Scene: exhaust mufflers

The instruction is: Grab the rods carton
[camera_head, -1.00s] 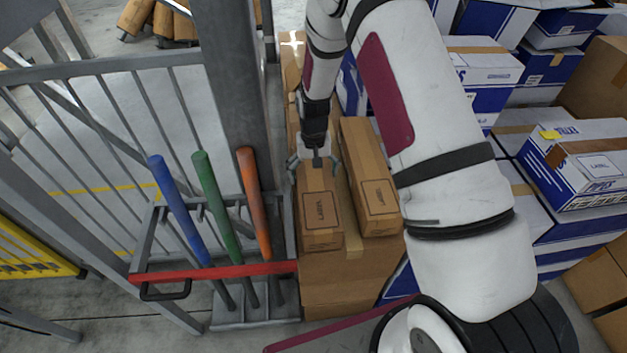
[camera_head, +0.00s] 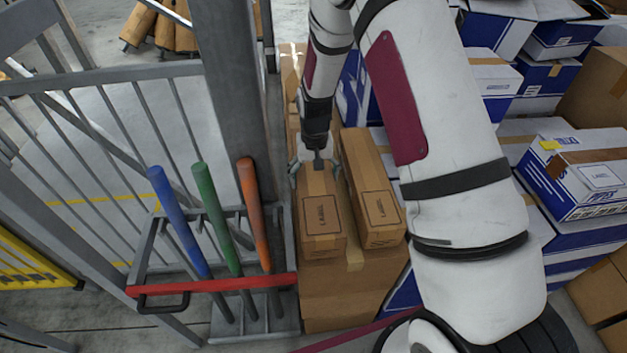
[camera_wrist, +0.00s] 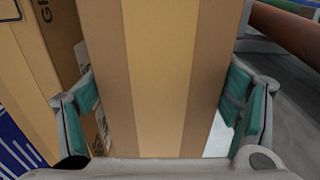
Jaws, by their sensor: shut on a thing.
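A long narrow brown carton (camera_head: 319,215) with a printed label lies on top of a larger brown box; its printing is too small to read for sure. My gripper (camera_head: 314,172) reaches down over its far part, one finger on each side. In the wrist view the carton (camera_wrist: 165,60), with a lighter tape strip down its middle, fills the space between the teal finger pads of my gripper (camera_wrist: 160,100). The gripper is shut on it. The carton appears to rest still on the box.
A similar carton (camera_head: 369,190) lies close on the right. The larger box (camera_head: 345,295) is beneath both. A rack with a red bar (camera_head: 215,284) holds blue, green and orange rods on the left, beside a grey post (camera_head: 235,90). Blue-white boxes (camera_head: 585,175) stack at right.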

